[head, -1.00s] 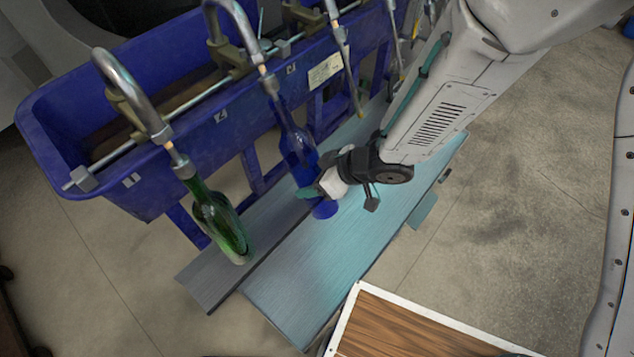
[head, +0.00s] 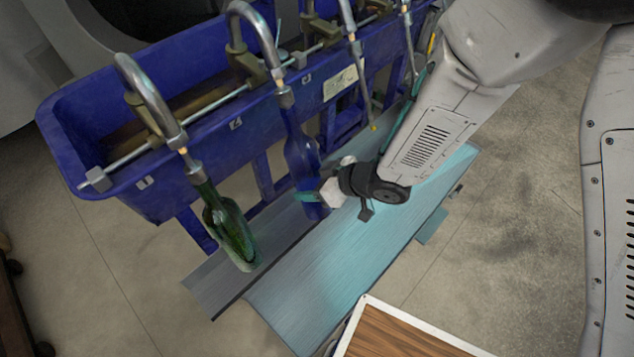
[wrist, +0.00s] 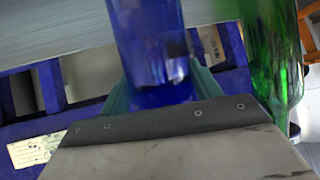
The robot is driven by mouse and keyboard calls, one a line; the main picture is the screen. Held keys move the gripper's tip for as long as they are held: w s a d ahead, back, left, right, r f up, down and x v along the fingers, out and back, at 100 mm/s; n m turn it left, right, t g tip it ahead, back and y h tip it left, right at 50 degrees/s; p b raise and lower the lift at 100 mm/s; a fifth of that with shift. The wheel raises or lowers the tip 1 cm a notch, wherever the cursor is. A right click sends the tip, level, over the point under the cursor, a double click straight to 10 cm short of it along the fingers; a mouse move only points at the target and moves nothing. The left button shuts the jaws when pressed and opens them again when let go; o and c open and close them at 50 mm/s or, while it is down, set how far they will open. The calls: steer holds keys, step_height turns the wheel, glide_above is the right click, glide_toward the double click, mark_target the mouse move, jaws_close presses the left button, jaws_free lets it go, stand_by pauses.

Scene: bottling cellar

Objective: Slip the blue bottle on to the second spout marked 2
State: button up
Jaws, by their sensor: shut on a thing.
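The blue bottle (head: 302,158) stands nearly upright, its mouth at the tip of the second spout (head: 262,45) from the left. Whether the tip is inside the neck is too small to tell. My gripper (head: 310,192) is shut on the bottle's lower body from the right. In the wrist view the blue bottle (wrist: 150,45) sits between the teal fingers. Its base is by the seam between the grey and the teal boards.
A green bottle (head: 229,230) hangs on the first spout (head: 150,95), to the left. Further spouts (head: 352,40) stand to the right along the blue trough (head: 85,125). The teal board (head: 350,245) is clear in front. A wood-topped surface (head: 400,335) is at the bottom.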

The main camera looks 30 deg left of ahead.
steer(key=shift+w+a+f+y, duration=0.15)
steer(key=shift+a+f+y, duration=0.15)
steer(key=shift+a, duration=0.25)
steer(key=shift+w+a+f+y, duration=0.15)
steer(key=shift+a+f+y, duration=0.1)
steer(key=shift+a, duration=0.25)
steer(key=shift+w+a+f+y, duration=0.15)
steer(key=shift+a+f+y, duration=0.15)
steer(key=shift+a, duration=0.25)
steer(key=shift+d+f, duration=0.15)
steer(key=shift+f, duration=0.8)
steer(key=o, duration=1.4)
steer(key=shift+c, duration=0.2)
